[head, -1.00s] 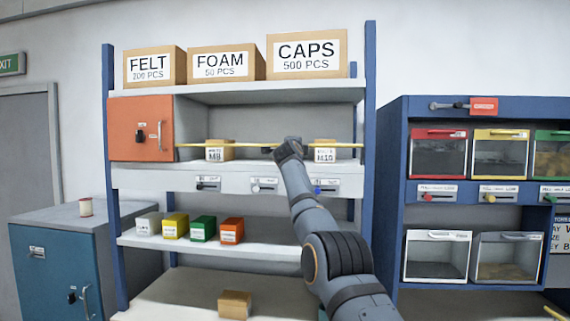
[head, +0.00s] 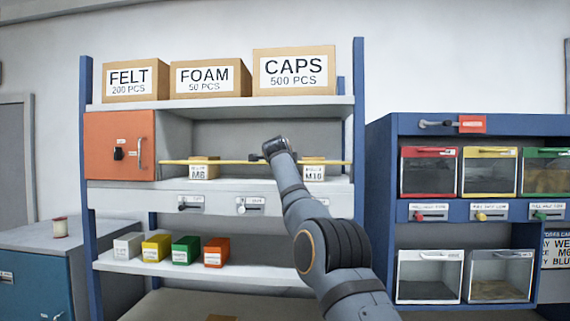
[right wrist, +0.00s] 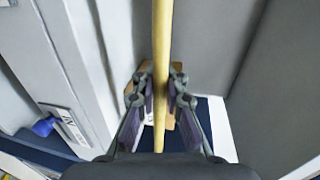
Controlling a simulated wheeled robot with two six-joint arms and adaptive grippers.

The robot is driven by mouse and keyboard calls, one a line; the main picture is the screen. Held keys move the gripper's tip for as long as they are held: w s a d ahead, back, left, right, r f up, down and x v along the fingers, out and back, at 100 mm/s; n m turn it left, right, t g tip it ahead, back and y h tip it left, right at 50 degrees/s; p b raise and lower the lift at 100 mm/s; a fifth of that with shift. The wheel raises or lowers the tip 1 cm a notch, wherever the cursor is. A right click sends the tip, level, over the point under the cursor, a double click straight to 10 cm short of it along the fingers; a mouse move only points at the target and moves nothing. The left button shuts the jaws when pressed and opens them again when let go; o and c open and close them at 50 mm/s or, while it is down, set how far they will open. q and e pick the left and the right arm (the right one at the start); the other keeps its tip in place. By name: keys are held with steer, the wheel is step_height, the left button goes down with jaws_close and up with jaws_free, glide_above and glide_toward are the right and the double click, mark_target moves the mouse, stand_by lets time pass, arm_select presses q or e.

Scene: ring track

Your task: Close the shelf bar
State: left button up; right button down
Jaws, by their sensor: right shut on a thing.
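The yellow shelf bar (head: 225,162) runs level across the front of the middle shelf opening, from the orange cabinet to the right post. In the head view my right gripper (head: 268,153) is at the bar, right of its middle. The right wrist view shows my right gripper (right wrist: 160,98) with a finger on each side of the bar (right wrist: 162,45), shut on it. Two small cartons, M8 (head: 203,170) and M10 (head: 314,171), stand behind the bar. My left gripper is out of view.
An orange cabinet door (head: 119,146) is shut left of the opening. A blue rack (head: 383,150) with clear bins stands close on the right.

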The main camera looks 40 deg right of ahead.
steer(key=c, duration=1.4)
jaws_free()
steer(key=shift+s+a+r, duration=0.1)
